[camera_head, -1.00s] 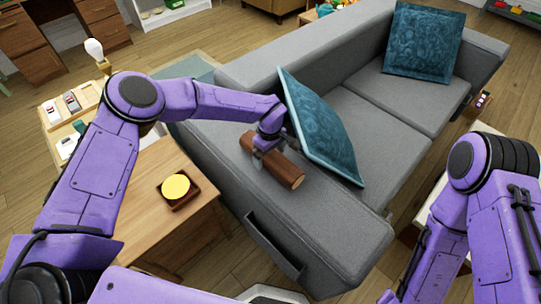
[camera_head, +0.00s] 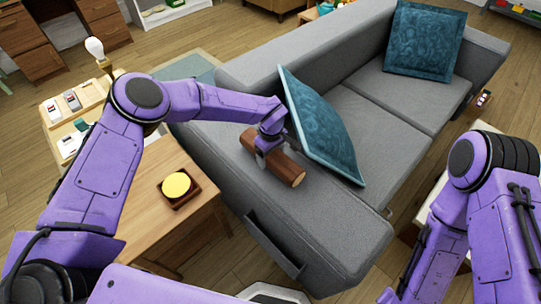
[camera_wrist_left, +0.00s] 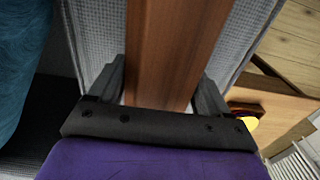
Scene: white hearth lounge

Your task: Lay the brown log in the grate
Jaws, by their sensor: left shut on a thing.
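The brown log (camera_head: 287,171) lies on the near grey armrest of the sofa, with its pale cut end towards the lower right. My left gripper (camera_head: 265,155) is over the middle of the log and shut on it. In the left wrist view, the log (camera_wrist_left: 175,45) runs lengthwise between the two dark fingers of the left gripper (camera_wrist_left: 162,85). My right arm shows at the right of the head view, but its gripper is out of sight. I cannot make out the grate in either view.
A teal cushion (camera_head: 318,130) leans close beside the left gripper on the grey sofa (camera_head: 340,235). A wooden side table (camera_head: 145,215) holds a dark square dish with a yellow round top (camera_head: 176,186). A lamp bulb (camera_head: 94,48) stands at the back left.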

